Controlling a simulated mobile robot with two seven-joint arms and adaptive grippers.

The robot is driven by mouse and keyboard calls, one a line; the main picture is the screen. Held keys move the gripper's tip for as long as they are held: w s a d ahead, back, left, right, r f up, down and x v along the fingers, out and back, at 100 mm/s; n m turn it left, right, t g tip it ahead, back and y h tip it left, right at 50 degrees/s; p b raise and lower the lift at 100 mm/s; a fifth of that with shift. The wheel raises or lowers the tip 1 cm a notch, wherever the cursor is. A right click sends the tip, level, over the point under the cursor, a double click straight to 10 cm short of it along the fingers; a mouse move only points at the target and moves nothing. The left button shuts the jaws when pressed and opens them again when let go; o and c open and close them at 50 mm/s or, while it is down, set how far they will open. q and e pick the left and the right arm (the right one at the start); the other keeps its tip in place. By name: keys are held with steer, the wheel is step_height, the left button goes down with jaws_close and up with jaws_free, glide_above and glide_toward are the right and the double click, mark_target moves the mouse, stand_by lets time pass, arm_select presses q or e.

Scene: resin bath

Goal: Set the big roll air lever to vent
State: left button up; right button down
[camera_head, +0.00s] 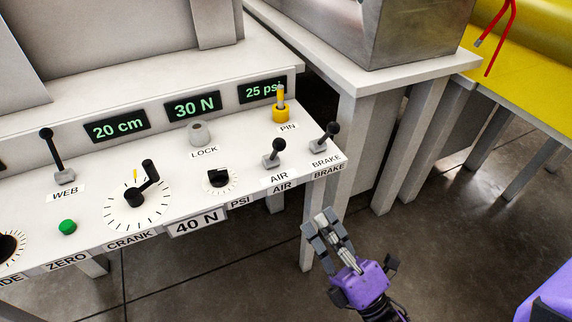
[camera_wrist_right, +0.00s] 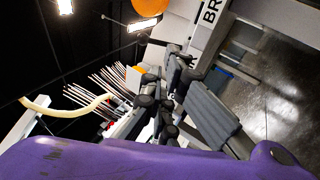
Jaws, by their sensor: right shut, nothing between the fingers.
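The air lever (camera_head: 277,150) is a short black-knobbed stick on a grey base, on the white control panel (camera_head: 95,205) above the AIR labels. Its knob tips slightly up and right in the head view. No vent mark can be read. My right gripper (camera_head: 318,222), on a purple wrist, is shut and empty. It hangs in front of and below the panel's right front corner, apart from the lever. Its dark fingers (camera_wrist_right: 190,90) also show in the wrist view, near a label reading BR (camera_wrist_right: 211,12). My left gripper is not in view.
The brake lever (camera_head: 330,133) stands close right of the air lever. A yellow pin (camera_head: 281,113) stands behind, a small dial (camera_head: 218,179) and black crank (camera_head: 146,184) to the left. A white table (camera_head: 362,80) stands behind right. Open floor lies right of the gripper.

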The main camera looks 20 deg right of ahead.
mark_target(275, 151)
steer(key=b+x, duration=0.1)
steer(key=x, duration=1.3)
steer(key=shift+w+f, duration=0.1)
